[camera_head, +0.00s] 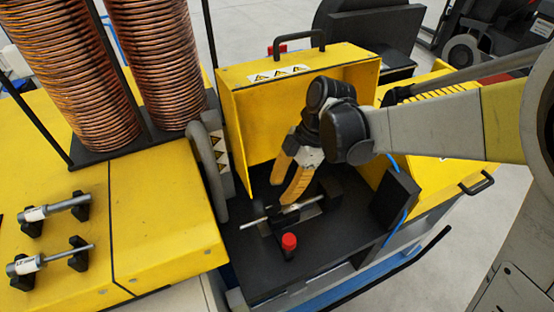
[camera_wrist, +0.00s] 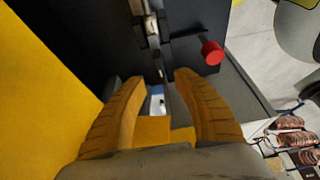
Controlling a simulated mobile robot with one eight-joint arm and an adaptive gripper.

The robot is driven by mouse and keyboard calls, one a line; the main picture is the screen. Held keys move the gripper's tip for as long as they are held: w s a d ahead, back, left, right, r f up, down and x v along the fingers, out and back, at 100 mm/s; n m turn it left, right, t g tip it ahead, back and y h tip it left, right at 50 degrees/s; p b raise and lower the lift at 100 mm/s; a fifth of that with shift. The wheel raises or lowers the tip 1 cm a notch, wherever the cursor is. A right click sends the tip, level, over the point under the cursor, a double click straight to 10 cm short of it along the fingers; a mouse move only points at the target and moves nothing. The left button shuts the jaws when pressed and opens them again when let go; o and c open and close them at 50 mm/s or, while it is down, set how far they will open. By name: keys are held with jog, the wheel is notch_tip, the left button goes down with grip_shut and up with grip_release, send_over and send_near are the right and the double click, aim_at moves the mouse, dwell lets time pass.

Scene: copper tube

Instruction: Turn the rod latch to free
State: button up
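The rod latch (camera_head: 257,221) is a thin metal rod in dark mounts on the black floor of the open yellow box. A red knob (camera_head: 289,241) stands at its front side; I cannot tell exactly how it joins the rod. My gripper (camera_head: 284,192), with orange fingers, points down over the rod. In the wrist view my gripper (camera_wrist: 159,78) is open, with a gap between the fingertips. The mounts and rod (camera_wrist: 149,25) show ahead of the fingers, and the red knob (camera_wrist: 212,53) is to their right, apart from them. My fingers partly hide the rod in the head view.
The yellow cover (camera_head: 262,115) stands behind the latch. A dark upright panel (camera_head: 396,198) is at the right and a grey curved bar (camera_head: 211,172) at the left. Copper coils (camera_head: 155,60) stand at the back left. Two rod fixtures (camera_head: 52,259) sit on the left yellow top.

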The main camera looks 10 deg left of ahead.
aim_at(272, 206)
jog(key=shift+s+a+f+n, duration=0.1)
jog(key=shift+a+f+n, duration=0.1)
jog(key=shift+f+n, duration=0.15)
jog(key=b+x, duration=0.2)
jog(key=x, duration=0.5)
jog(key=shift+c, duration=0.4)
grip_shut()
